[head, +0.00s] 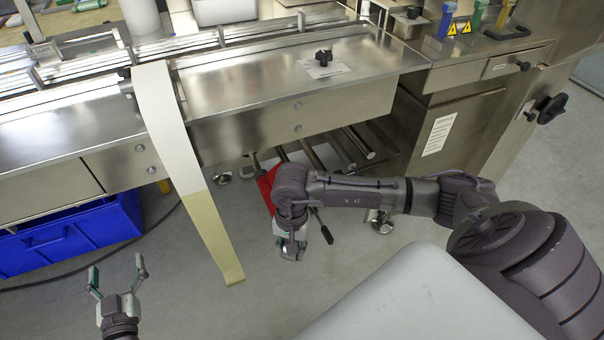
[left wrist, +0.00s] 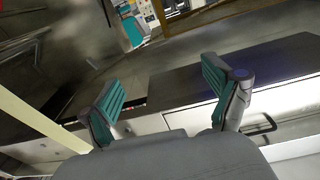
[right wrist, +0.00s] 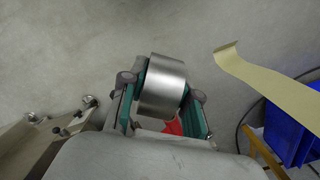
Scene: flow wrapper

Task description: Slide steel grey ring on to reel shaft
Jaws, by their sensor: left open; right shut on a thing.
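My right gripper (right wrist: 161,90) is shut on the steel grey ring (right wrist: 164,78), a short shiny cylinder between its green pads. In the head view my right gripper (head: 291,248) hangs low in front of the machine; the ring cannot be made out clearly there. Several metal rods show under the machine's table, one of them with a bright end (head: 358,142); I cannot tell which is the reel shaft. My left gripper (head: 117,274) is open and empty at the lower left, over the floor. Its spread green-padded fingers also show in the left wrist view (left wrist: 165,95).
A cream film strip (head: 205,215) hangs from the steel machine table (head: 290,85) to near the floor, between my grippers. A blue crate (head: 70,238) stands under the table at left. A red part (head: 266,186) and a dark-handled lever (head: 322,228) are close to my right gripper.

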